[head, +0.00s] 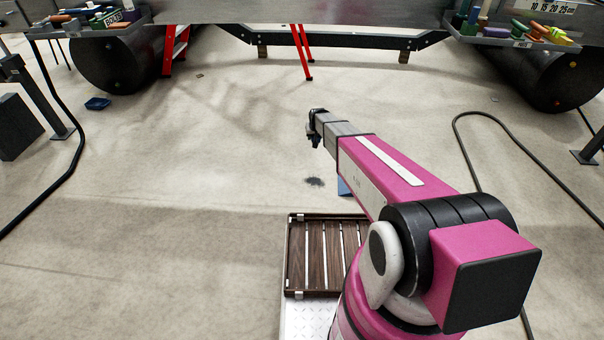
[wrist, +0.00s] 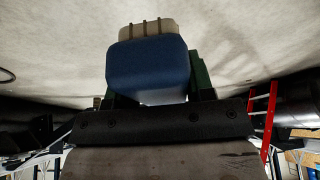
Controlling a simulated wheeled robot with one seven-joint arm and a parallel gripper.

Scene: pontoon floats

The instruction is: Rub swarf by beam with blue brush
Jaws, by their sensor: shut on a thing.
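My gripper (head: 315,138) is at the end of my outstretched arm, above the open floor in the head view. In the wrist view its dark green fingers are shut on a blue block with a pale ribbed end, which looks like the blue brush (wrist: 148,68). A dark smudge that may be swarf (head: 314,181) lies on the floor below and nearer than the gripper. The dark beam (head: 350,41) spans low at the back, well beyond the gripper.
A slatted wooden rack (head: 318,258) lies in front of my base. A blue piece (head: 345,187) is partly hidden behind my arm. Red ladders (head: 302,52) and black floats (head: 118,62) stand at the back. A blue tray (head: 97,104) and a dark hose (head: 80,150) lie left.

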